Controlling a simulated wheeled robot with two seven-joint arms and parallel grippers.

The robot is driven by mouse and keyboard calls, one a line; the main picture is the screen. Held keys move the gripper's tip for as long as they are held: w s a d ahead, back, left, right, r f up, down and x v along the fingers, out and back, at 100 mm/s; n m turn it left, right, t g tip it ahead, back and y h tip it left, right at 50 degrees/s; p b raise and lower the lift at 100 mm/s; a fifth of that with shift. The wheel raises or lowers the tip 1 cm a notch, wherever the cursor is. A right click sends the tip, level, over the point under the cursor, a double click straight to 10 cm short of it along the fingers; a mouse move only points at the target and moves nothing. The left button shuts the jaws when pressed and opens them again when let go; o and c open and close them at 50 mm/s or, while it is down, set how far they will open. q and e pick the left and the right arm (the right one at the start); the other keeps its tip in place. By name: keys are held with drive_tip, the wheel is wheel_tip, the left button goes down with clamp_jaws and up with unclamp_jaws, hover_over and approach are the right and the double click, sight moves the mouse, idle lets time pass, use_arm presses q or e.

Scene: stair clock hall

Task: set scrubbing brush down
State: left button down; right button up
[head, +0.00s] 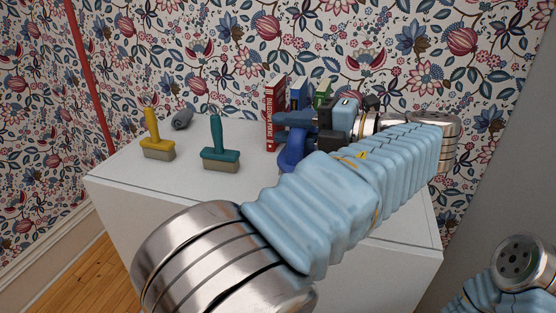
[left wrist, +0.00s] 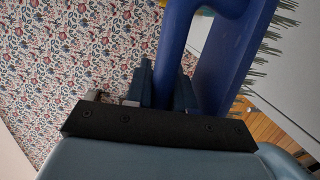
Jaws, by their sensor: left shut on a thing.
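My left gripper (head: 288,127) is above the right part of the white cabinet top (head: 240,135), shut on a blue scrubbing brush (head: 291,155). In the left wrist view the blue brush (left wrist: 230,55) rises from between the fingers (left wrist: 162,88), its pale bristles pointing right. In the head view my arm and gripper hide part of the brush; I cannot tell whether it touches the top. A yellow brush (head: 153,131) and a teal brush (head: 218,143) stand bristles down on the left part of the top. My right gripper is not in view.
A red book (head: 274,113) stands upright behind my gripper, with a blue item (head: 298,95) and a green item (head: 323,93) beside it. A grey object (head: 182,118) lies at the back left. Bare top shows between the teal brush and my arm.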

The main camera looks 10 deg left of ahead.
use_arm(q)
drive_tip(key=w+a+f, duration=0.1)
drive_tip(key=w+f, duration=0.1)
drive_tip(key=f, duration=0.1)
drive_tip(key=w+a+f, duration=0.2)
drive_tip(key=f, duration=0.1)
drive_tip(key=w+a+f, duration=0.1)
drive_tip(key=w+f, duration=0.2)
drive_tip(key=f, duration=0.1)
drive_tip(key=shift+a, duration=0.35)
drive_tip(key=shift+f, duration=0.25)
drive_tip(key=shift+f, duration=0.15)
drive_tip(key=c, duration=1)
unclamp_jaws()
